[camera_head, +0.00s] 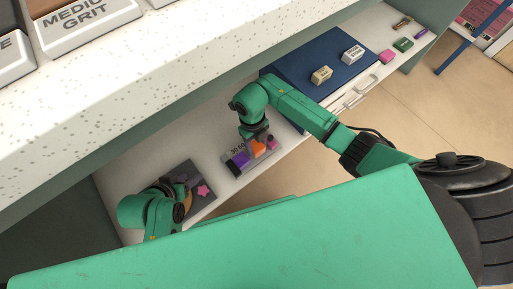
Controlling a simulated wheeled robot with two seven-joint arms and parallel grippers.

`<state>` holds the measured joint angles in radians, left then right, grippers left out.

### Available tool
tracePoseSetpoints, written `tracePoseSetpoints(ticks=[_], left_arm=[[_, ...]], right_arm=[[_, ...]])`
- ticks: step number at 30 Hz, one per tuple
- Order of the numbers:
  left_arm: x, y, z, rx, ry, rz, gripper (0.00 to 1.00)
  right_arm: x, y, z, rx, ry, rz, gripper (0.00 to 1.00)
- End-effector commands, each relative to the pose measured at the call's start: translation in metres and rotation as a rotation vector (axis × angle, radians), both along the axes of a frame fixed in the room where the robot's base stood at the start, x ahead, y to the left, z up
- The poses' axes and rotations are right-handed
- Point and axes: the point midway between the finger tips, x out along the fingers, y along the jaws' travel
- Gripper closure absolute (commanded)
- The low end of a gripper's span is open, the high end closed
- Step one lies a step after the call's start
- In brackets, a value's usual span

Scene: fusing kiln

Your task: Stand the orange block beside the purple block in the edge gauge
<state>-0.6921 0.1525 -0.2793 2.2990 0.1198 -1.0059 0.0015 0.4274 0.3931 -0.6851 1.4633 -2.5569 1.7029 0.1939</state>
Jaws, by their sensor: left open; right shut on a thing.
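The edge gauge (235,149), a grey piece with printed marks, lies on the white shelf near the middle of the head view. The purple block (240,160) is at its left part. My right gripper (257,139) comes down over the gauge and is shut on the orange block (258,148), which is to the right of the purple block. I cannot tell whether the orange block touches the gauge floor. My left gripper (180,192) is open at the lower left, over a dark tray; its fingertips are hard to make out.
The dark tray (207,204) holds a pink star (203,190). A small magenta piece (271,141) is at the gauge's right end. A blue mat (335,75) bears two labelled blocks. Pink (387,57) and green (403,45) blocks lie farther right. A speckled counter (150,85) overhangs the shelf.

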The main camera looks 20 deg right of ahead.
Motion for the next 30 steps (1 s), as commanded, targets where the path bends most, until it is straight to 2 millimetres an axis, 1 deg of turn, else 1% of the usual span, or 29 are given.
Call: tracePoseSetpoints(ticks=[1,3,7,13,14,15,26,30], left_arm=[[0.001,-0.006,-0.009,-0.019,-0.025,-0.003,0.50],[0.004,-0.012,-0.010,-0.042,-0.058,-0.002,0.50],[0.005,-0.014,-0.008,-0.049,-0.069,-0.001,0.50],[0.006,-0.016,-0.010,-0.059,-0.081,0.000,0.50],[0.006,-0.017,-0.010,-0.062,-0.084,-0.001,0.50],[0.006,-0.017,-0.009,-0.061,-0.084,0.000,0.50],[0.005,-0.016,-0.008,-0.056,-0.075,-0.002,0.50],[0.003,-0.003,0.002,-0.014,-0.024,0.002,0.50]], right_arm=[[0.000,0.001,-0.012,0.003,0.001,0.000,0.93],[0.000,0.000,-0.018,0.001,-0.001,0.001,0.93],[0.000,0.000,-0.017,0.001,-0.002,0.001,0.93],[0.001,0.000,-0.020,0.000,-0.001,0.001,0.93],[0.000,0.000,-0.020,0.000,-0.001,0.001,0.40],[0.000,0.000,-0.019,0.000,-0.001,0.001,0.32],[0.000,0.000,-0.017,0.000,-0.001,0.001,0.32],[0.002,0.001,-0.001,0.002,-0.004,0.001,0.32]])
